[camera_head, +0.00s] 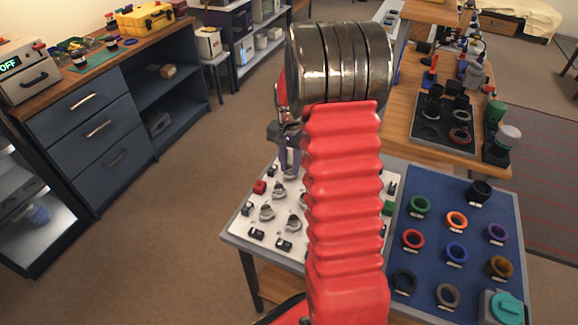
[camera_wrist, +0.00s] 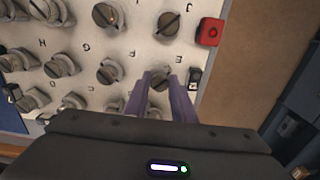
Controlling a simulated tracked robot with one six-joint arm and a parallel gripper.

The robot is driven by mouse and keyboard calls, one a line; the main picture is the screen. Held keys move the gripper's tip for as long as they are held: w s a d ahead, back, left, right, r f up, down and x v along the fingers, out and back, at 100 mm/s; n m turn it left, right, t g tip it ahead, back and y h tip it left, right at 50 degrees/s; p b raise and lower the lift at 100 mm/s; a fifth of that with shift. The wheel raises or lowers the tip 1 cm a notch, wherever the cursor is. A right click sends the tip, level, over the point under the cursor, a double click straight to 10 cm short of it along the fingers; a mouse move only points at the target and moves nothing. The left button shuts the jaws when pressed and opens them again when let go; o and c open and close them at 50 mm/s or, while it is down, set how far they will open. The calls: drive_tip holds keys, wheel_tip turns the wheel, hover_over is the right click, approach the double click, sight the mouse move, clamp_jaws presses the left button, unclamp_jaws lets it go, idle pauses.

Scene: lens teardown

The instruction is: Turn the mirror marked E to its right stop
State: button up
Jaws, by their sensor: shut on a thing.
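The white panel (camera_head: 238,222) carries several grey round mirrors with raised bars, each beside a small letter. In the wrist view, my gripper (camera_wrist: 162,84) has its purple fingers closed around one grey mirror (camera_wrist: 158,76) near the panel's right edge. The fingers hide its lower part. The letters appear upside down and small, and I cannot surely read the one belonging to this mirror. Another mirror (camera_wrist: 168,22) stands above it, and one (camera_wrist: 109,72) stands to its left, both free. In the head view, my arm hides much of the gripper and part of the panel.
A red block (camera_wrist: 209,32) and a black switch (camera_wrist: 194,76) sit at the panel's edge close to my fingers. In the head view, a blue mat (camera_head: 426,238) with coloured rings lies right of the panel. Open floor (camera_head: 175,215) lies to the left.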

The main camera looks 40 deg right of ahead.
sight(291, 169)
drive_tip(key=shift+s+f, duration=0.2)
drive_tip(key=shift+s, duration=0.1)
drive_tip(key=o, duration=1)
drive_tip(key=shift+w, duration=0.1)
drive_tip(key=shift+o, duration=0.3)
drive_tip(key=shift+r, duration=0.1)
drive_tip(key=shift+w, duration=0.1)
wheel_tip(291, 169, up, 14)
